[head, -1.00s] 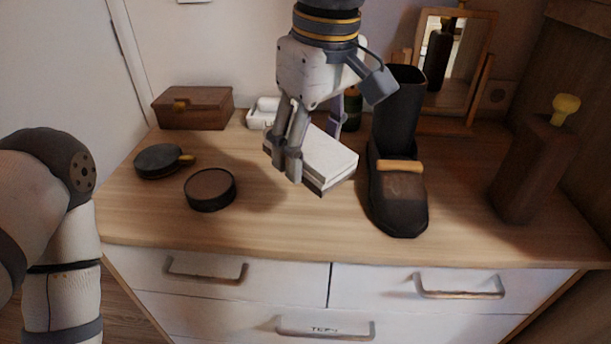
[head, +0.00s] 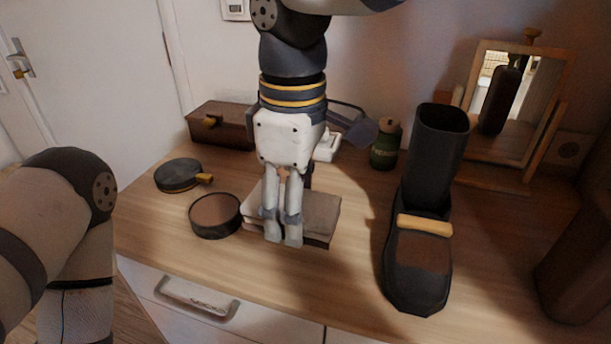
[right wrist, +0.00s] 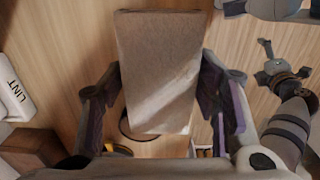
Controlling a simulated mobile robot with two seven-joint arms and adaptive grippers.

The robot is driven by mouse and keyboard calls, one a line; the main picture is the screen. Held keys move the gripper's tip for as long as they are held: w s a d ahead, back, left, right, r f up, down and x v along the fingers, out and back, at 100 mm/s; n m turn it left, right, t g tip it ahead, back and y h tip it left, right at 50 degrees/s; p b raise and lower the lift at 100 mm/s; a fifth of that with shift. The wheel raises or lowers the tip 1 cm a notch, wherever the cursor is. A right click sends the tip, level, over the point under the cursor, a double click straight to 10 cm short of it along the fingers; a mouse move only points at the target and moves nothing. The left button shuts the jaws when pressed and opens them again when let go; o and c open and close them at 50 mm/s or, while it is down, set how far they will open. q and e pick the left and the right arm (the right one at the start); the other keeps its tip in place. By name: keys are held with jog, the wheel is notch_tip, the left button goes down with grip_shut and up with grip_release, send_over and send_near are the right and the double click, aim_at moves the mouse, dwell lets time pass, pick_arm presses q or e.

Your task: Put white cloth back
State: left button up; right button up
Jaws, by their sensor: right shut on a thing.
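The white cloth (head: 319,212) is a folded, block-like stack, pale on top and greyish in shadow, at the middle of the dresser top in the head view. My right gripper (head: 283,238) points down and is shut on it. The right wrist view shows the cloth (right wrist: 160,70) between the two fingers of this gripper. The cloth is low over the wood; I cannot tell whether it touches the surface. My left arm is at the left of the head view, its gripper outside that view. What looks like my left gripper (right wrist: 277,70) shows small in the right wrist view, its jaw state unclear.
A round dark tin (head: 215,216) is just left of the cloth, with a lidded one (head: 178,175) behind. A wooden box (head: 221,126), a green bottle (head: 385,146) and a mirror (head: 506,98) stand behind. A dark boot (head: 418,255) stands right. Bare wood lies in front.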

jog(key=w+f, duration=0.2)
jog(key=f, duration=0.1)
jog(key=w+d+f, duration=0.1)
jog(key=shift+d+f, duration=0.1)
jog(key=shift+f, duration=0.1)
jog(key=shift+w+d+f+b, duration=0.1)
jog(key=shift+w+f+b, duration=0.05)
jog(key=shift+f, duration=0.8)
jog(key=shift+w+d+f+b, duration=0.1)
jog(key=shift+w+f+b, duration=0.05)
jog(key=shift+f, duration=0.75)
jog(key=shift+f, duration=0.1)
jog(key=o, duration=1)
notch_tip(320, 180, up, 12)
